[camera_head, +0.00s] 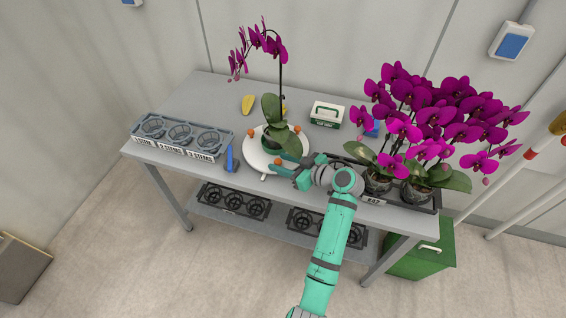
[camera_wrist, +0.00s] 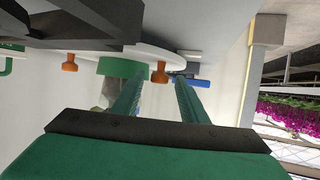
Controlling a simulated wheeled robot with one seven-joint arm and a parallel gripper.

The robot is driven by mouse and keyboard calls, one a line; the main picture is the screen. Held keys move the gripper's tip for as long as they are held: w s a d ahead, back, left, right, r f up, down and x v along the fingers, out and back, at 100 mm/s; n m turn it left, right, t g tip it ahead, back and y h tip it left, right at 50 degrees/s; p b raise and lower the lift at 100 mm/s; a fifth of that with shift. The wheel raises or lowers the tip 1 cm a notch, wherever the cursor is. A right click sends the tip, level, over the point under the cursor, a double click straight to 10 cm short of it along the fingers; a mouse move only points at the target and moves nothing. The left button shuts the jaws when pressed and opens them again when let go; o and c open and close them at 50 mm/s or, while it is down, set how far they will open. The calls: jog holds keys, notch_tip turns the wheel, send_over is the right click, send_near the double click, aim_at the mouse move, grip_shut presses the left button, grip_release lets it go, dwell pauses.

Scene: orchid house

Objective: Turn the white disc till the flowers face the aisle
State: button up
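The white disc (camera_head: 254,158) lies on the grey bench with orange knobs around its rim. A potted orchid stands on it; its magenta flowers (camera_head: 262,43) arch to the upper left, towards the wall side. My gripper (camera_head: 281,167) is at the disc's near right edge, its fingers beside an orange knob (camera_head: 278,160). In the wrist view my gripper (camera_wrist: 160,80) is open, with an orange knob (camera_wrist: 159,72) between the fingertips and a gap on each side. The disc (camera_wrist: 172,54) and a green pot (camera_wrist: 122,68) show beyond it.
A yellow object (camera_head: 248,104) and a green-white box (camera_head: 327,114) lie behind. Flowering orchids (camera_head: 435,115) in a black tray (camera_head: 422,207) crowd the right, close to my arm.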

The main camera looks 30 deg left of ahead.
jog(key=v, duration=1.1)
jog(key=shift+s, duration=0.1)
